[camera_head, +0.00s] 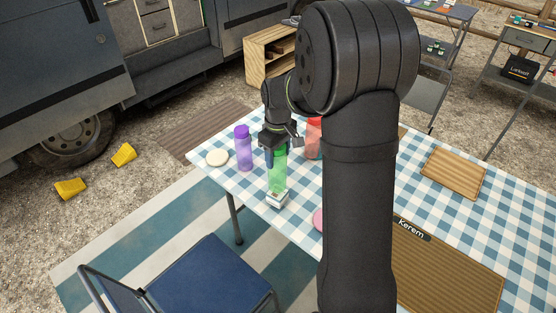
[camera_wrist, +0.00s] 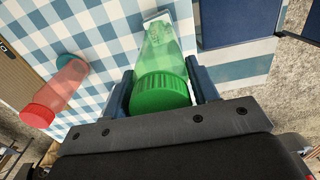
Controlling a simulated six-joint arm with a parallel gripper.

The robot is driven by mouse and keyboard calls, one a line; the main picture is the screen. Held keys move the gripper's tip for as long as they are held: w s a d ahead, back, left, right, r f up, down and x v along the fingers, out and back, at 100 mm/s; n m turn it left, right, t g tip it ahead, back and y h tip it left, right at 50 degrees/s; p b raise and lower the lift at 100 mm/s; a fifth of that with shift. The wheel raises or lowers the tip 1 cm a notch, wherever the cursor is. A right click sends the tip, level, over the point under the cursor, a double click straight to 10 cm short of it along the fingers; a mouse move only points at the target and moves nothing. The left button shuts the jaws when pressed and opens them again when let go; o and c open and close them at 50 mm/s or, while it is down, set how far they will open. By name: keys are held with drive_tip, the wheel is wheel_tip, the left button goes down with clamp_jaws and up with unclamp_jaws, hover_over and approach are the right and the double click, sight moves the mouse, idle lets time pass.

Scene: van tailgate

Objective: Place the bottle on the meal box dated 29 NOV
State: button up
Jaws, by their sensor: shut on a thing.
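My gripper (camera_head: 277,152) is shut on the translucent green bottle (camera_head: 278,178), gripping it near its green cap. In the wrist view the bottle (camera_wrist: 162,50) lies between the two blue fingers of my gripper (camera_wrist: 162,90), cap towards the camera. The bottle is roughly upright. A small white box (camera_head: 277,200) sits on the table directly below the bottle's base; its edge (camera_wrist: 156,16) shows past the bottle in the wrist view. I cannot tell whether the bottle touches it. No date is readable on it. No other meal box is clearly visible; my arm hides part of the table.
A purple bottle (camera_head: 243,148) and a cream disc (camera_head: 217,158) stand left on the checked table. A red bottle (camera_head: 314,140) is close right of my gripper. A pink disc (camera_head: 319,220), a wooden board (camera_head: 456,172) and a brown "Kerem" mat (camera_head: 450,272) lie further right.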

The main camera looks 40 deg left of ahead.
drive_tip(key=shift+f, duration=1.25)
drive_tip(key=shift+f, duration=0.15)
drive_tip(key=o, duration=1.3)
drive_tip(key=shift+c, duration=0.2)
wheel_tip(320, 180, up, 12)
drive_tip(key=shift+r, duration=0.2)
drive_tip(key=shift+f, duration=0.15)
